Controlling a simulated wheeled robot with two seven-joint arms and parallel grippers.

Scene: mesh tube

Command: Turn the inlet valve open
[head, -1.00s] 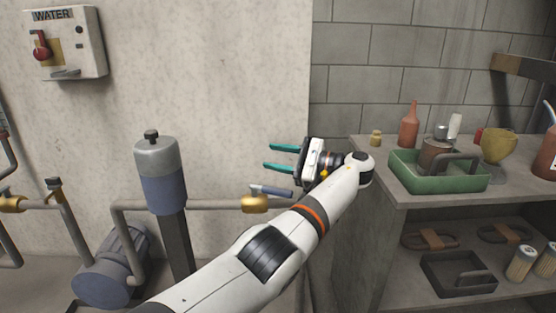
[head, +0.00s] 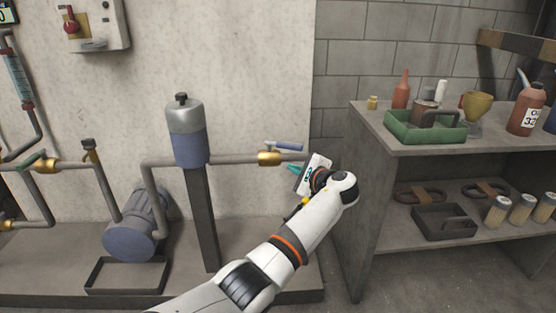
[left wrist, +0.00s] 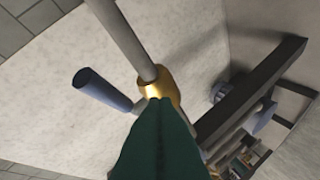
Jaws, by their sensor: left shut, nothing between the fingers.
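A brass valve (head: 268,159) sits on a grey pipe right of the pump. Its blue lever (head: 284,146) points right, roughly along the pipe and slightly above it. I see no label marking it as the inlet valve. My left gripper (head: 294,170) is shut and empty, just right of and below the lever's end. In the left wrist view the teal fingers (left wrist: 160,105) are together and point at the brass body (left wrist: 158,88). The blue lever (left wrist: 102,90) lies left of them, clear of the fingers. Whether the fingertips touch the brass is unclear. My right gripper is out of view.
A blue-grey pump motor (head: 135,225) and a cylinder on a post (head: 186,132) stand left of the valve. Other brass fittings (head: 45,164) sit on pipes at far left. A shelf (head: 362,135) with a green tray (head: 398,134) and bottles stands close to my gripper's right.

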